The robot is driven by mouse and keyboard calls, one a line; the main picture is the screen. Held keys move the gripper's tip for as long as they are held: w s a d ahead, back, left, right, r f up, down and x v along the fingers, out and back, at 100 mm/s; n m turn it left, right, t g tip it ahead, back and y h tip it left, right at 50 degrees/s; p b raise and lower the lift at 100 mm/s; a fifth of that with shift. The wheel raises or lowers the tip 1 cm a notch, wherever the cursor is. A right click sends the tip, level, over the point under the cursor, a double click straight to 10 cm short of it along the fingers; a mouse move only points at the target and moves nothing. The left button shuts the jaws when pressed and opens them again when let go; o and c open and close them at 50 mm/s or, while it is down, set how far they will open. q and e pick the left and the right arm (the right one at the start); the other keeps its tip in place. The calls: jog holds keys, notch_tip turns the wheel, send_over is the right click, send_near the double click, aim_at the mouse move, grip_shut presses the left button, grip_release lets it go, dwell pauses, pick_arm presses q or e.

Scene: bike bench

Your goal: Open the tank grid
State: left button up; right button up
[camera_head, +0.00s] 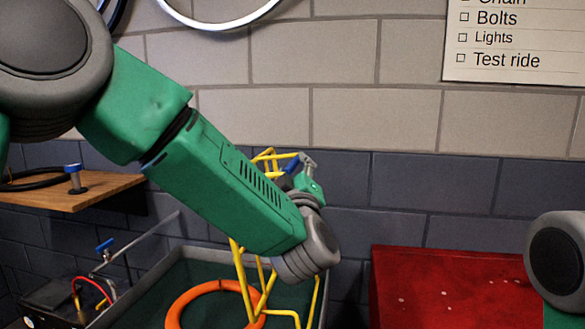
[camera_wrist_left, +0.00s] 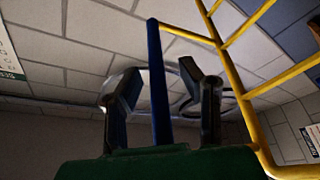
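The yellow tank grid (camera_head: 240,275) stands steeply raised over the tank (camera_head: 180,262), partly hidden behind my left arm. Its yellow bars also show on the right of the left wrist view (camera_wrist_left: 236,75). A blue handle bar (camera_head: 291,165) sticks out from the grid near its top. My left gripper (camera_head: 308,162) is at this handle. In the left wrist view its fingers are spread apart, with the blue bar (camera_wrist_left: 158,80) between them and gaps on both sides. My right gripper is out of view; only part of that arm shows at the right edge.
An orange ring (camera_head: 180,307) lies in the tank. A wooden shelf (camera_head: 70,192) with a blue-topped part is at left, above a device with a blue lever (camera_head: 104,246). A red surface (camera_head: 450,290) is at right. A checklist sign (camera_head: 515,45) hangs on the brick wall.

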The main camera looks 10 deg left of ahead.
pick_arm(q)
jog(key=shift+s+d+r, duration=0.15)
jog(key=shift+d, duration=0.1)
jog(key=v, duration=1.1)
jog(key=shift+s+f, duration=0.3)
